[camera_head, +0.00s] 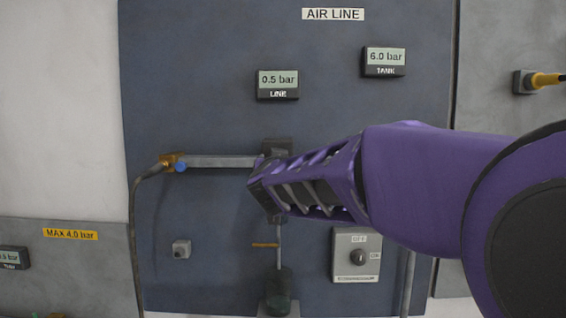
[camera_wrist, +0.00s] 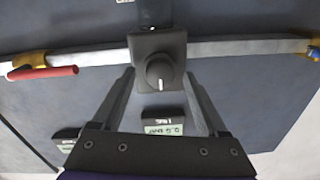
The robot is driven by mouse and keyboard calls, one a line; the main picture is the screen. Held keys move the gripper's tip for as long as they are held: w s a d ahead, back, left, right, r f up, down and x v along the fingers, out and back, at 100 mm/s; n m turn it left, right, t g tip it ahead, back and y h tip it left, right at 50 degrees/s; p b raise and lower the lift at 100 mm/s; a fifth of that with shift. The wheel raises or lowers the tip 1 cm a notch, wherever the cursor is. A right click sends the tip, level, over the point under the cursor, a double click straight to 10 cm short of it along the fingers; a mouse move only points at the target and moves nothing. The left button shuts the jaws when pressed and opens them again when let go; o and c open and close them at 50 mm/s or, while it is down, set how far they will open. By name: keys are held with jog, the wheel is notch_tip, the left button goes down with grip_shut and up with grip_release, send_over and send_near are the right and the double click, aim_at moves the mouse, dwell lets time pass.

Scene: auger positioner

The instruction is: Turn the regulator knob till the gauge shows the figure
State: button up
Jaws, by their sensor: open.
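The regulator (camera_head: 277,149) is a dark block on the blue-grey panel, mostly hidden behind my gripper in the head view. In the wrist view its round dark knob (camera_wrist: 159,70) faces me, with a pale mark at the lower edge in the picture. My gripper (camera_wrist: 159,76) is open, one finger on each side of the knob and apart, with nothing held; whether the fingertips touch the regulator body, I cannot tell. It also shows in the head view (camera_head: 261,183). The LINE gauge (camera_head: 277,84) reads 0.5 bar; it shows upside down in the wrist view (camera_wrist: 163,121).
The TANK gauge (camera_head: 384,62) reads 6.0 bar. A pipe (camera_head: 222,161) runs left from the regulator to a brass fitting with a blue part (camera_head: 178,164). A red-handled valve (camera_wrist: 45,72) sits on the pipe's other side. A switch box (camera_head: 356,255) is below right. A yellow label (camera_head: 70,234) says MAX 4.0 bar.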

jog(key=shift+c, duration=0.3)
grip_shut()
jog(key=shift+m, duration=0.4)
jog(key=m+b, duration=0.3)
jog(key=m, duration=0.5)
jog(key=shift+m, duration=0.7)
jog(key=shift+o, duration=0.3)
grip_release()
